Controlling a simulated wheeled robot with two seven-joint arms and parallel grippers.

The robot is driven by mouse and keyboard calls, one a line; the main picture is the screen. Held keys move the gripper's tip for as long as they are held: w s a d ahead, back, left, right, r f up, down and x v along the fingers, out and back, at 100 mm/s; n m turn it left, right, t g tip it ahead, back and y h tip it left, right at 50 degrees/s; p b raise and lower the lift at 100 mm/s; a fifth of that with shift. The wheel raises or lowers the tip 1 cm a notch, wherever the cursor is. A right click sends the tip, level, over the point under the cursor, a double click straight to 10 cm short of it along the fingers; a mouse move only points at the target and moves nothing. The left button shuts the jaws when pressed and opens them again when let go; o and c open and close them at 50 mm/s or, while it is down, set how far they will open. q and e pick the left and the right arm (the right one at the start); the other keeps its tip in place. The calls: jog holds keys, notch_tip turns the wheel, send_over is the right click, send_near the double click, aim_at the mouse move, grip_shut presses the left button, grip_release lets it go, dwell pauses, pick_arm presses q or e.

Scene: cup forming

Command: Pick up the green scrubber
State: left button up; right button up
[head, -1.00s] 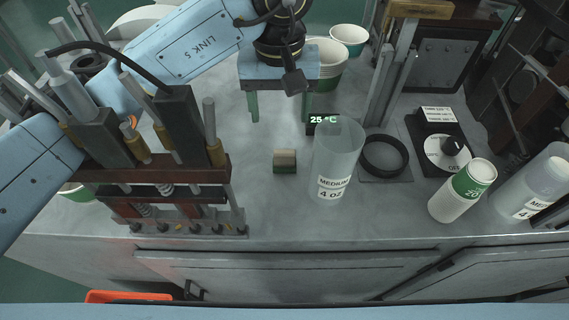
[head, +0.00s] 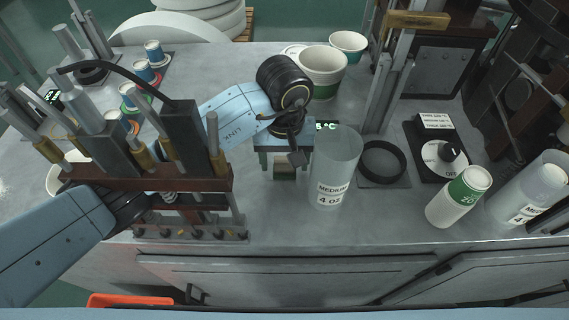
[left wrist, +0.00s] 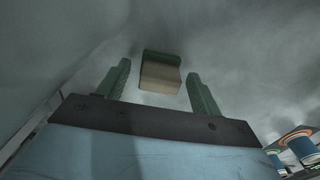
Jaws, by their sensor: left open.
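The green scrubber (head: 285,171), a small block with a green layer and a tan layer, rests on the grey bench. In the head view it shows partly below my left gripper (head: 284,177), with the blue gripper body hiding the rest. My left gripper is open, its two green fingers pointing down on either side of the scrubber. In the left wrist view the scrubber (left wrist: 161,74) lies between and slightly beyond the fingertips (left wrist: 158,70), with gaps visible on both sides. My right gripper is not in view.
A translucent medium cup (head: 338,165) stands close right of my left gripper. A black ring (head: 383,160), a dial box (head: 440,148) and a green-white cup (head: 459,196) are farther right. A rack-like fixture (head: 150,184) stands left. Paper cups (head: 322,75) stand behind.

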aim_at(285, 160)
pick_arm(q)
jog(key=c, duration=1)
jog(key=shift+c, duration=0.3)
notch_tip(285, 160, up, 10)
jog(key=shift+b, duration=0.4)
jog(key=o, duration=0.4)
jog(key=shift+c, duration=1.6)
